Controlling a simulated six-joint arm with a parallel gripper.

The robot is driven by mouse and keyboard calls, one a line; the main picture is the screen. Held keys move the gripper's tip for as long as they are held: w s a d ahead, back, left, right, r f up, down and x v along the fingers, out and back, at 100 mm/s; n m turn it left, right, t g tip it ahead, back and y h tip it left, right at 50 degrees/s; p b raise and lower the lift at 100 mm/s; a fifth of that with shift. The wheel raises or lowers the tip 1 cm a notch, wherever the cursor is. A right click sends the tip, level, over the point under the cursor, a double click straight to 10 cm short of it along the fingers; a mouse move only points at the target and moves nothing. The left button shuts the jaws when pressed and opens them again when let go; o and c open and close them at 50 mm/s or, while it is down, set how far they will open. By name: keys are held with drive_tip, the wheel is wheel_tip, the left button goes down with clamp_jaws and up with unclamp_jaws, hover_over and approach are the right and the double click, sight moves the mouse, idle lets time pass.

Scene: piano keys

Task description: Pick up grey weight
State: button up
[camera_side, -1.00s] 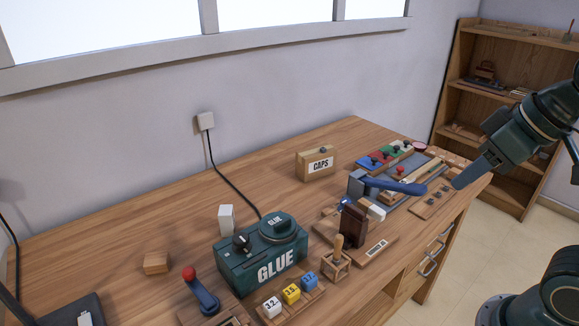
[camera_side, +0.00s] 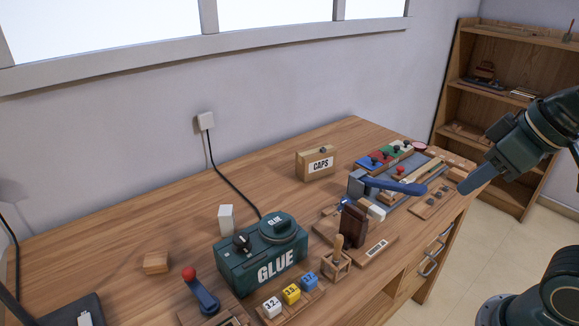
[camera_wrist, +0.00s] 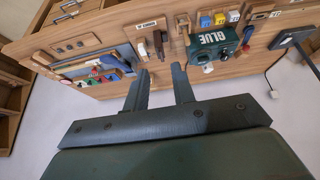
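My gripper (camera_side: 476,180) is at the right in the side view, in front of and above the right end of the desk. In the wrist view its two fingers (camera_wrist: 161,70) stand apart with nothing between them, so it is open. Small dark grey pieces (camera_side: 431,202) sit on a wooden strip near the desk's right front edge, just left of the fingertips in the side view. They are too small to tell for sure which is the grey weight. I cannot make it out clearly in the wrist view.
A press with a blue lever (camera_side: 395,185) and a board with coloured blocks (camera_side: 385,157) stand left of my gripper. A CAPS box (camera_side: 316,163), the green GLUE machine (camera_side: 262,255) and numbered cubes (camera_side: 291,293) lie further left. A shelf (camera_side: 470,90) stands behind.

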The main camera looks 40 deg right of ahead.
drive_tip(key=w+d+r+n+g, duration=0.1)
drive_tip(key=w+d+n+g, duration=0.35)
drive_tip(key=w, duration=0.75)
drive_tip(key=n+g+y, duration=0.1)
drive_tip(key=n+y, duration=0.4)
drive_tip(key=n, duration=0.8)
hover_over(431, 199)
drive_tip(key=d, duration=0.4)
wheel_tip(431, 199, down, 25)
drive_tip(key=shift+h, duration=0.3)
drive_tip(key=shift+x, duration=3.75)
drive_tip(key=shift+s+a+r, duration=0.1)
drive_tip(key=shift+a, duration=0.1)
clamp_jaws()
